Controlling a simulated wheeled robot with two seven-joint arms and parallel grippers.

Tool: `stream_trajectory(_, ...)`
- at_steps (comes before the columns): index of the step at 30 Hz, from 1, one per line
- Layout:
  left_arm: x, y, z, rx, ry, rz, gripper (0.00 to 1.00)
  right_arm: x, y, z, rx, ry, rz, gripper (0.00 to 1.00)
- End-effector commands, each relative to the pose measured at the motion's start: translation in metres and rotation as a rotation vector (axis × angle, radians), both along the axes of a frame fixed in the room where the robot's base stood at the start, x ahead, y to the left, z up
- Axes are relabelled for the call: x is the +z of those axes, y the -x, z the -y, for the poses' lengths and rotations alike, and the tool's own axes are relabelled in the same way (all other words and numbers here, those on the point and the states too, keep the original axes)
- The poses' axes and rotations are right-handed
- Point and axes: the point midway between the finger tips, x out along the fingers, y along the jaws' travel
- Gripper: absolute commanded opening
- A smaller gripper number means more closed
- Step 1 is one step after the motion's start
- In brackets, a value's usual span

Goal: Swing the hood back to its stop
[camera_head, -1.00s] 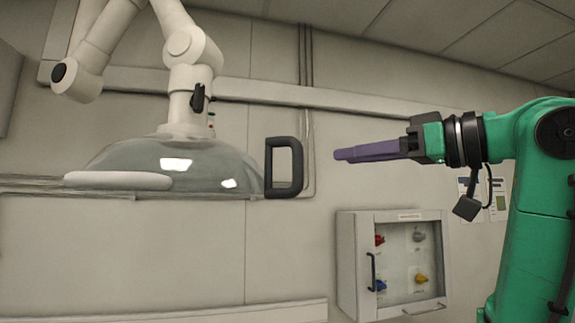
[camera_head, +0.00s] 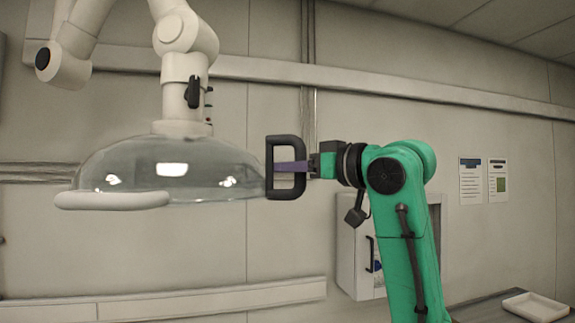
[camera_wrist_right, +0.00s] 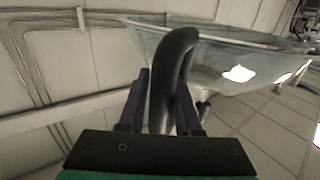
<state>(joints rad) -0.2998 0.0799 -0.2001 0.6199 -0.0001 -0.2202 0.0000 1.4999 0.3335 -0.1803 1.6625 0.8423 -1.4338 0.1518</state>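The hood (camera_head: 170,172) is a clear dome with a black loop handle (camera_head: 298,167) on its right side. It hangs from a white jointed arm (camera_head: 185,75). My right gripper (camera_head: 283,167) reaches in from the right, with its purple fingers at the handle's opening. In the right wrist view, the fingers of the right gripper (camera_wrist_right: 160,108) stand apart on either side of the handle (camera_wrist_right: 172,70), with the bar between them. A firm grip is not visible there. My left gripper is not in view.
A white wall cabinet (camera_head: 350,245) is partly hidden behind my right arm. A wall rail (camera_head: 420,92) runs behind the hood. A white tray (camera_head: 535,306) lies at the lower right. Open wall lies to the right of my arm.

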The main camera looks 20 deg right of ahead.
Motion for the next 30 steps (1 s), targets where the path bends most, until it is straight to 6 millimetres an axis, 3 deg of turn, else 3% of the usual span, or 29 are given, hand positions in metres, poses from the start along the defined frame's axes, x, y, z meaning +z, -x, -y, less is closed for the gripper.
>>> stream_trajectory(1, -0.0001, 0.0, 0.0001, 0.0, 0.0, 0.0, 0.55, 0.0002, 0.0002, 0.0002, 0.0, 0.0, 0.0, 0.09)
stream_trajectory(2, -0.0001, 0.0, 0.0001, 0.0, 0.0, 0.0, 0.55, 0.0002, 0.0003, 0.0003, 0.0, 0.0, 0.0, 0.0)
stream_trajectory(30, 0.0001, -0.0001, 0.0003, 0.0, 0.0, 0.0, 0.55, 0.0013, 0.0009, 0.0008, -0.001, -0.002, 0.003, 0.0)
